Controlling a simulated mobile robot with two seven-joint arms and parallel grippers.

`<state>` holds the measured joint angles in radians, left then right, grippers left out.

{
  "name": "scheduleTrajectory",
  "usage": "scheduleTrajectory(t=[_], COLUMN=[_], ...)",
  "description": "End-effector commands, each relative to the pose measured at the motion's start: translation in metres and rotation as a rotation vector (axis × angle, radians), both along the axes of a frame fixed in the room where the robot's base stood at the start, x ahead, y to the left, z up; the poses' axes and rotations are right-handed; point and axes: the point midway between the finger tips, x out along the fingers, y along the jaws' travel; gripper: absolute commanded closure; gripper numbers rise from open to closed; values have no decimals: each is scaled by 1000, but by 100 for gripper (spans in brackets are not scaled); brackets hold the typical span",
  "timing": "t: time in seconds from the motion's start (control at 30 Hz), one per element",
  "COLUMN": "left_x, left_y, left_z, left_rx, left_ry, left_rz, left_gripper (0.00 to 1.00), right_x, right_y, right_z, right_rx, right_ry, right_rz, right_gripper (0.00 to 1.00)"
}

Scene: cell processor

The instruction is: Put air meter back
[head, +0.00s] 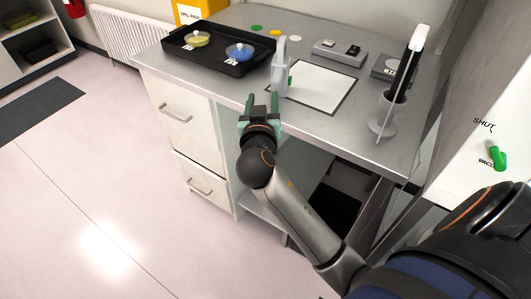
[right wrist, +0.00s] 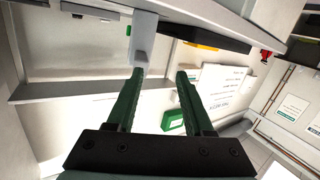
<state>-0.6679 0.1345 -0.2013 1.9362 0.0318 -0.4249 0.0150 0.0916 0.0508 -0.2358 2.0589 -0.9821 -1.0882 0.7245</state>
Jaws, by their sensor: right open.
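A pale grey upright device with a small green part (head: 281,70), which looks like the air meter, stands on the bench at the left edge of a white dark-bordered mat (head: 318,88). My right gripper (head: 261,102) is open and empty at the bench's front edge, just in front of the device. In the right wrist view, a pale grey post (right wrist: 143,38), likely the same device, is close to the left fingertip of my right gripper (right wrist: 162,72); I cannot tell if they touch. Nothing is between the fingers. My left gripper is not in view.
A black tray (head: 187,55) with a yellow and a blue dish is at the bench's left. Grey boxes (head: 340,53) are at the back. A grey cup-shaped stand (head: 388,118) and an upright clear panel with a white top (head: 418,38) are at the right. Drawers (head: 180,123) are below.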

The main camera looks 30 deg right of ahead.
Motion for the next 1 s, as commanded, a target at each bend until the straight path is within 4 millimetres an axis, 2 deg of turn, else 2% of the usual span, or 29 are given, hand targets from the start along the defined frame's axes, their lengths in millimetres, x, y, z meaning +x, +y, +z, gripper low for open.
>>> scheduleTrajectory(t=[0.03,0.13,0.2,0.27,0.3,0.4,0.5,0.6,0.7,1.0], left_x=[0,0,0,0,0,0,0,0,1,0], left_y=[0,0,0,0,0,0,0,0,0,1], left_z=[0,0,0,0,0,0,0,0,0,2], left_rx=[0,0,0,0,0,0,0,0,1,1], left_ry=[0,0,0,-1,-1,-1,-1,-1,0,0], left_rz=[0,0,0,0,0,0,0,1,1,1], left_gripper=[0,0,0,0,0,0,0,0,0,0], right_x=[-5,-27,-57,-87,-108,-157,-192,-212,-219,-219], right_y=[11,44,68,87,98,118,129,134,136,136], right_z=[-42,-126,-182,-221,-242,-280,-299,-308,-310,-308], right_rx=[-3,14,49,89,120,193,250,283,295,295], right_ry=[100,291,400,472,509,564,588,597,596,597], right_rz=[80,283,424,529,586,693,749,771,780,780], right_gripper=[48,48,48,48,48,48,48,48,48,48])
